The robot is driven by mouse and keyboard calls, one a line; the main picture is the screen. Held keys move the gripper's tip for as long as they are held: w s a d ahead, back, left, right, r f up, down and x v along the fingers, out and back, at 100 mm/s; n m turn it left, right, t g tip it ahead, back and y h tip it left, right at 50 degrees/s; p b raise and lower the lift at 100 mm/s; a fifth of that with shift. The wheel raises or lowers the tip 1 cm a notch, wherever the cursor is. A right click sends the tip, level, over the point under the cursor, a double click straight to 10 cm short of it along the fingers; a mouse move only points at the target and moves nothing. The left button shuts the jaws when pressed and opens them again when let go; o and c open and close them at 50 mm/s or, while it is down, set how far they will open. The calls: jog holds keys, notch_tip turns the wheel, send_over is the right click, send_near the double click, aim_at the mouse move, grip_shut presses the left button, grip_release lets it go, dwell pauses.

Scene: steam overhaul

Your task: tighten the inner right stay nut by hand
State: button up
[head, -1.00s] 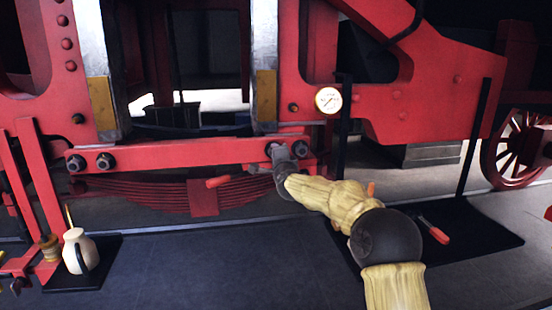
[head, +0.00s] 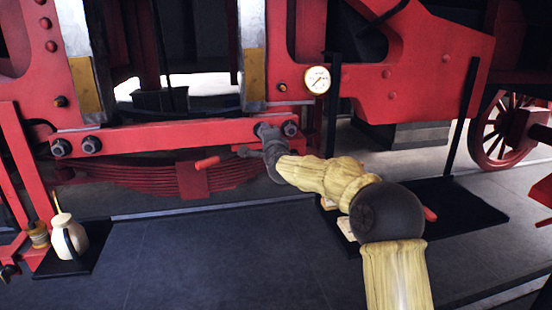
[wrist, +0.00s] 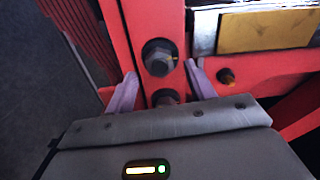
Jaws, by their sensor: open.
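The inner right stay nut (head: 262,130) sits on the red crossbar (head: 170,136), at the tip of my gripper (head: 266,141) and partly covered by it. In the wrist view this dark hex nut (wrist: 158,57) with its washer stands just ahead of my gripper (wrist: 160,72). My two pale fingers are spread wide, empty, one on each side of the red bar; I see no contact with the nut. The outer right nut (head: 290,128) is just to the right; in the wrist view it shows low between the fingers (wrist: 166,98), partly hidden by the gripper body.
Two left nuts (head: 76,146) sit on the bar's other end. A gauge (head: 317,80) is above right. A pale jug (head: 68,238) stands on a left mat.

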jog(key=b+v, duration=0.4)
jog(key=v, duration=1.1)
jog(key=shift+s, duration=0.1)
jog(key=s+d+f+n+g+h, duration=0.1)
jog(key=s+d+f+n+g, duration=0.3)
jog(key=f, duration=0.5)
jog(key=s+d+f+n+g+h, duration=0.1)
jog(key=s+d+f+n+g, duration=0.3)
jog(key=f, duration=0.5)
jog(key=s+d+f+n+g+h, duration=0.1)
jog(key=s+d+f+n+g, duration=0.1)
jog(key=s+d+f, duration=0.35)
jog(key=s+d+f+n+g+h, duration=0.1)
jog(key=s+d+f+n+g, duration=0.15)
jog(key=s, duration=0.65)
jog(key=s+d+f+n+g+h, duration=0.1)
jog(key=s+d+f+g, duration=0.15)
jog(key=s+f, duration=0.4)
jog(key=w+p+v, duration=0.2)
jog(key=p+v, duration=1.3)
jog(key=v, duration=0.2)
jog(key=shift+r, duration=0.3)
